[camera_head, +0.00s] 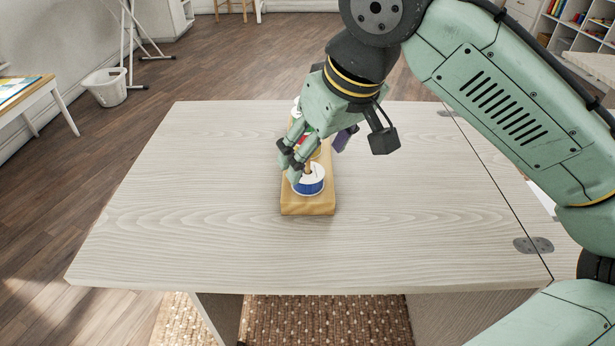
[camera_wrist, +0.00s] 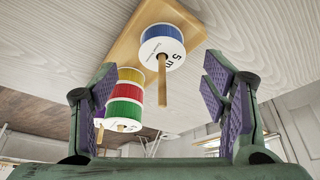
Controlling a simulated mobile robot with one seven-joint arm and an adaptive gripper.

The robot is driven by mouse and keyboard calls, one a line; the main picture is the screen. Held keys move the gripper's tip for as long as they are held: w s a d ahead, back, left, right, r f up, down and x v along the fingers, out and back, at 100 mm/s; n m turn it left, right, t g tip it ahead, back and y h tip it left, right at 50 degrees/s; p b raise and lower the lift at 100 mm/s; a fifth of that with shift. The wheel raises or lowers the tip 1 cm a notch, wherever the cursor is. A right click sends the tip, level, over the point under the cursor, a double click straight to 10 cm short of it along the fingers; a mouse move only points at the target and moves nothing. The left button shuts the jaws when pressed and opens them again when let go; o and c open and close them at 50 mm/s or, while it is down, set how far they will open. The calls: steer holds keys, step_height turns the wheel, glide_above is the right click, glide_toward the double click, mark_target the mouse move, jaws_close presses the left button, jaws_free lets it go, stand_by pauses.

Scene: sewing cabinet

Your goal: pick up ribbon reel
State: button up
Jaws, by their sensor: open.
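A ribbon reel with white flanges and blue ribbon (camera_head: 313,187) sits around a peg near the front end of a wooden stand (camera_head: 308,209). In the wrist view the blue reel (camera_wrist: 162,49) shows "5 m" on its label, and its peg sticks out past it. A stack of yellow, red and green reels (camera_wrist: 125,107) sits around another peg, with some purple at its edge. My gripper (camera_head: 290,160) is over the stand, close to the blue reel in the picture. Its two purple-padded fingers are spread and empty in the wrist view (camera_wrist: 160,75). The gripper hides much of the stack in the head view.
The stand is on a pale wood cabinet top (camera_head: 190,210), with wide bare surface to its left and in front. A seam with metal hinges (camera_head: 533,245) runs down the right side. A white bin (camera_head: 105,88) stands on the floor at left.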

mark_target(309, 168)
steer(key=x, duration=0.4)
steer(key=shift+a+f, duration=0.1)
steer(key=shift+f, duration=0.25)
steer(key=c, duration=1.1)
